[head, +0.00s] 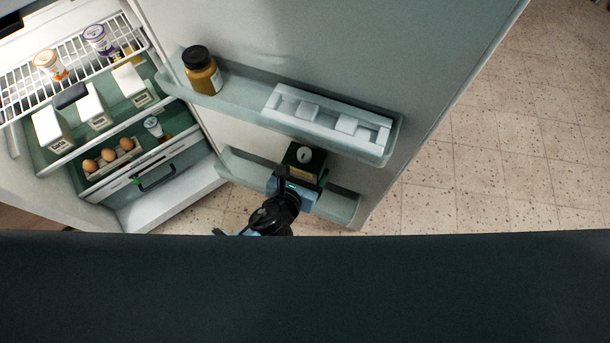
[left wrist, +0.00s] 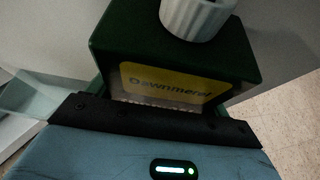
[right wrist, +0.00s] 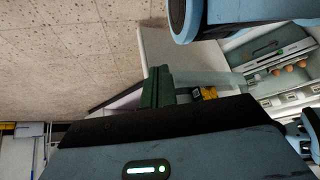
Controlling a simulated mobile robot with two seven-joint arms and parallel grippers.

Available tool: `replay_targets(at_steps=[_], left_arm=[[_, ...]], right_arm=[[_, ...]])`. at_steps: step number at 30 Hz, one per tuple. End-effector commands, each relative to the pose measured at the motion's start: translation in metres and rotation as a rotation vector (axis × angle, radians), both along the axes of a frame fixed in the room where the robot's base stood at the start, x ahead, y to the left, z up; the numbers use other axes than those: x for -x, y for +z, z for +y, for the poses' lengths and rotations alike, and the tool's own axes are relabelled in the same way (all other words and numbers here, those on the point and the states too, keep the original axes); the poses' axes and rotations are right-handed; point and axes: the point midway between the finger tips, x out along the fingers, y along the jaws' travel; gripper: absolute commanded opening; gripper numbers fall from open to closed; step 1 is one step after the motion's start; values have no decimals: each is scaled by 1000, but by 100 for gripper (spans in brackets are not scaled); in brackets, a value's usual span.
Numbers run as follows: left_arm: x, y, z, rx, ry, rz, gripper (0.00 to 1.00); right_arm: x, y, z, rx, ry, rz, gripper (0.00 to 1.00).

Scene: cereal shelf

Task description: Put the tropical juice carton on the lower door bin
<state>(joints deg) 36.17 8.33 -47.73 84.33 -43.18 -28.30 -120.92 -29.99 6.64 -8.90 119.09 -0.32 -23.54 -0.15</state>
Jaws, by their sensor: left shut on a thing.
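A dark green carton with a white cap (head: 304,155) is at the lower door bin (head: 338,207) in the head view. Its yellow label, reading "Dawnmere…", shows in the left wrist view (left wrist: 175,85). My left gripper (head: 291,183) is shut on this carton, which looks upright. The gripper hides the carton's lower part, so I cannot tell whether its base touches the bin floor.
The upper door bin (head: 235,100) holds a dark-lidded jar (head: 201,70) and a white tray (head: 328,119), just above the carton. The open fridge at left has eggs (head: 107,156), several white cartons and a drawer (head: 160,178). Speckled floor (head: 500,150) lies clear right of the door.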

Motion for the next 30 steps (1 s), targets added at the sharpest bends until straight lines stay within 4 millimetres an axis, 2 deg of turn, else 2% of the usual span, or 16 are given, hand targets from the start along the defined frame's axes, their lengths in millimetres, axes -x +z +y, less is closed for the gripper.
replay_targets(at_steps=[5, 13, 27, 28, 30], left_arm=[[-1, -5, -1, 3, 0, -2, 32], [1, -45, -1, 4, 1, 2, 32], [-4, -50, -2, 2, -2, -3, 32], [-3, -52, -1, 0, 0, 1, 80], [-3, -52, -1, 0, 0, 1, 90]], right_arm=[[0, -3, -1, 2, 3, -3, 0], [5, -24, -3, 8, 13, 16, 0], [-2, -25, -3, 11, 15, 3, 0], [-2, -25, -3, 11, 15, 2, 0], [-3, -25, -3, 11, 15, 2, 0]])
